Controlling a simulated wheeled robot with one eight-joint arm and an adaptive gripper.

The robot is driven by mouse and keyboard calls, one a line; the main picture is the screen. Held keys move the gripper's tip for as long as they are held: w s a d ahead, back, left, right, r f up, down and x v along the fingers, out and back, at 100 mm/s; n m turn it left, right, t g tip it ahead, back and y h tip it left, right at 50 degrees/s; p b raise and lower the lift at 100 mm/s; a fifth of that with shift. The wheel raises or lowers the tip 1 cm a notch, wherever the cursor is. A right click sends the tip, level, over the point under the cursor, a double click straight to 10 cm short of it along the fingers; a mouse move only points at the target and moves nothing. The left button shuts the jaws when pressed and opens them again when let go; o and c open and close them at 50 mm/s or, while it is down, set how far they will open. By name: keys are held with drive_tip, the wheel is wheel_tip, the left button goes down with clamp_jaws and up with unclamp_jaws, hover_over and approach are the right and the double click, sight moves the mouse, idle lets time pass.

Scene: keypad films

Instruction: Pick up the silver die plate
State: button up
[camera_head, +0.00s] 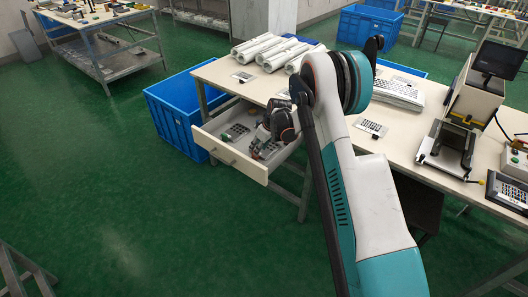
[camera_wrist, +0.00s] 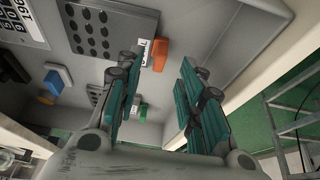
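The drawer (camera_head: 228,158) under the long table is pulled open. In it lies a grey plate with rows of dark oval holes, seen in the wrist view (camera_wrist: 105,30), which looks like the die plate; its top edge is cut off there. In the head view a dotted plate (camera_head: 237,131) lies at the drawer's left side. My gripper (camera_wrist: 163,62) is open over the drawer, with its teal-padded fingers apart and nothing clearly between the pads. The grey plate lies to the left of the fingers in the wrist view.
The drawer also holds an orange block (camera_wrist: 160,54) near the fingertips, a blue block (camera_wrist: 57,79), a green piece (camera_wrist: 142,112) and a number panel (camera_wrist: 22,20). A blue crate (camera_head: 176,108) stands left of the drawer. White rolls (camera_head: 268,50) lie on the table.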

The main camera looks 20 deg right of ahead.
drive_tip(key=b+x, duration=0.1)
drive_tip(key=x, duration=0.3)
drive_tip(key=shift+r, duration=0.1)
clamp_jaws()
drive_tip(key=shift+r, duration=0.1)
drive_tip(key=shift+r, duration=0.15)
